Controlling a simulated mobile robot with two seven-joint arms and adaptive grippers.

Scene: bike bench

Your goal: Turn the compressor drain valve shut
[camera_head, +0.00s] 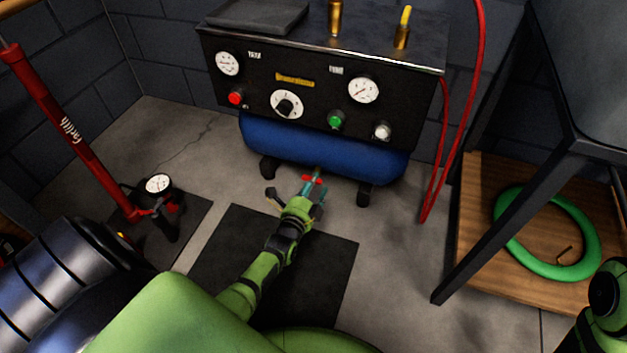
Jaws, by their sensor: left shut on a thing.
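The compressor's blue tank (300,145) lies under a black control panel in the upper middle. The drain valve (314,179) hangs below the tank, with a small red handle and a teal part showing. My left gripper (308,187) reaches up to it from below and is shut on the valve. Its fingers hide part of the valve, so the handle's exact angle is hard to tell. My right arm shows only at the lower right edge, and its gripper is out of the picture.
The panel (312,90) carries gauges, a dial and buttons. A red hose (462,130) hangs at the tank's right. A red floor pump (70,130) stands at left. A green tyre (507,235) lies on a wooden board (480,195). A black mat (335,262) lies below my left arm.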

